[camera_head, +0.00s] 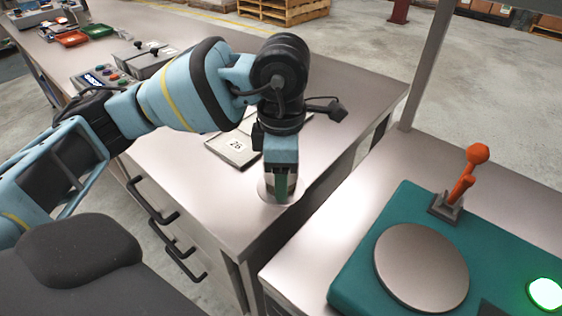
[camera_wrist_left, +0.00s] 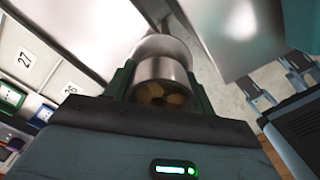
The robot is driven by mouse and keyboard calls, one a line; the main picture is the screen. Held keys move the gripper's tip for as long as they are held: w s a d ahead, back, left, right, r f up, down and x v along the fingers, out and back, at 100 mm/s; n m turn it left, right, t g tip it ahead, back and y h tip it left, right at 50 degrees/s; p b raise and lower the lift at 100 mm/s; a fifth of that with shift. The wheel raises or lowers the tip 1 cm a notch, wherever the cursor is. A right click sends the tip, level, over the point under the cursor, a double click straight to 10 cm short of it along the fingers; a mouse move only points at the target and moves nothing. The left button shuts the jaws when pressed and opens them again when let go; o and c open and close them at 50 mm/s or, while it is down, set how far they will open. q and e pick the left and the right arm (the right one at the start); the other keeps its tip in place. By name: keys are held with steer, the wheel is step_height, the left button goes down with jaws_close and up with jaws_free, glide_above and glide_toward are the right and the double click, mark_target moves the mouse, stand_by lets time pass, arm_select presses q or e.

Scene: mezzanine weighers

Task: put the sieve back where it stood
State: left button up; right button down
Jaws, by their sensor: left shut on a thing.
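My left gripper (camera_head: 279,188) points down at the near right corner of the left table. In the left wrist view its two green fingers (camera_wrist_left: 160,88) are shut on the sieve (camera_wrist_left: 163,68), a shiny metal cylinder with brownish lumps visible at its near end. In the head view the sieve is mostly hidden behind the fingers. A pale round rim or disc (camera_head: 266,190) shows around the fingertips at table level. I cannot tell whether the sieve touches the table. My right gripper is not in view.
A flat plate marked 26 (camera_head: 240,158) lies just beyond the gripper. A button box (camera_head: 98,78) and coloured trays (camera_head: 72,38) stand farther left. Across a gap, the right table bears a teal base (camera_head: 365,268) with a round metal pan (camera_head: 421,268) and orange lever (camera_head: 464,178).

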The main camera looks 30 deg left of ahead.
arm_select(q)
steer(key=w+a, duration=0.2)
steer(key=w, duration=0.1)
steer(key=w+a, duration=0.1)
steer(key=w, duration=0.1)
steer(key=shift+f, duration=0.25)
steer(key=shift+a, duration=0.1)
steer(key=shift+w+a, duration=0.15)
steer(key=shift+w, duration=0.1)
step_height(320, 180, down, 4)
steer(key=shift+r, duration=0.2)
steer(key=shift+f, duration=0.15)
steer(key=o, duration=1.3)
